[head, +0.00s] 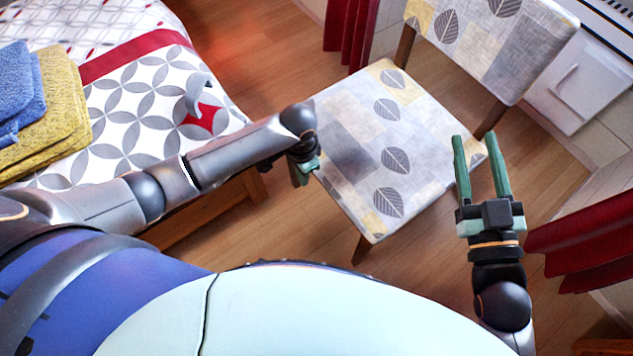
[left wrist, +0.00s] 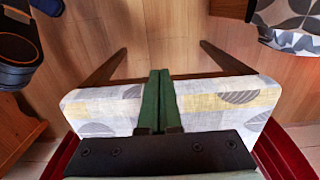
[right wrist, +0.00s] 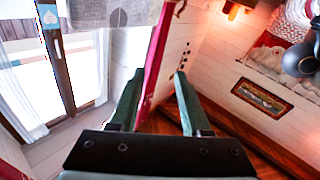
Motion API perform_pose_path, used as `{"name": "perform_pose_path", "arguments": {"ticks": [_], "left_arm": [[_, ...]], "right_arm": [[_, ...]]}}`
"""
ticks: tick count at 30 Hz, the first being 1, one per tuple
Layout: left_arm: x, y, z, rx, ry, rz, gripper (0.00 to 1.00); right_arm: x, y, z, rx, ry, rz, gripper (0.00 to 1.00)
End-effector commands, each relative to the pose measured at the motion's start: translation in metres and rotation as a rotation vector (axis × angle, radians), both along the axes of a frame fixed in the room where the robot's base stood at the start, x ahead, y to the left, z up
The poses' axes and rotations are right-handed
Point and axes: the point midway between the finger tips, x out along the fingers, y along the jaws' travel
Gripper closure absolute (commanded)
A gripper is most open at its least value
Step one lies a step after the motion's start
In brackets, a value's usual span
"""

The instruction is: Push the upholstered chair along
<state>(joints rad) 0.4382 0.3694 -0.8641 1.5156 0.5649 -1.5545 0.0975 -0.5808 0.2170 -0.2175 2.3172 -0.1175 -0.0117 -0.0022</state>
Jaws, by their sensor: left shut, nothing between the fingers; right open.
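The upholstered chair (head: 345,130) has a grey and yellow leaf-print seat and a matching backrest (head: 500,45) on dark wooden legs. My left gripper (head: 305,172) is at the left edge of the seat, fingers together and empty; I cannot tell if it touches. In the left wrist view, its shut fingers (left wrist: 160,75) overlap the chair seat (left wrist: 105,112). My right gripper (head: 482,140) is open and empty by the right corner of the seat. Its spread fingers show in the right wrist view (right wrist: 153,78), with patterned fabric (right wrist: 112,12) at the top.
A bed (head: 130,110) with folded blue towels (head: 20,85) and yellow towels (head: 65,105) stands at left. Red curtains hang behind the chair (head: 350,35) and at right (head: 590,240). A white cabinet (head: 580,85) is behind right. Wooden floor (head: 300,235) is bare between bed and chair.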

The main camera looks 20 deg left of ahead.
Motion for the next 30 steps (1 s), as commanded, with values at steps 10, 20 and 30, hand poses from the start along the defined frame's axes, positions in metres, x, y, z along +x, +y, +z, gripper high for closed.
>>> {"name": "perform_pose_path", "arguments": {"ticks": [10, 20, 30], "left_arm": [[0.0, -0.001, -0.033, -0.001, 0.0, -0.001, 1.0], [0.0, -0.001, -0.06, -0.001, -0.002, -0.001, 1.0], [0.016, -0.013, -0.094, -0.004, -0.007, -0.002, 1.0]], "right_arm": [[-0.017, 0.006, 0.072, -0.001, -0.318, 0.048, 0.53], [-0.055, 0.013, 0.134, -0.003, -0.625, 0.107, 0.53], [-0.072, 0.018, 0.127, 0.022, -0.714, 0.147, 0.53]]}}
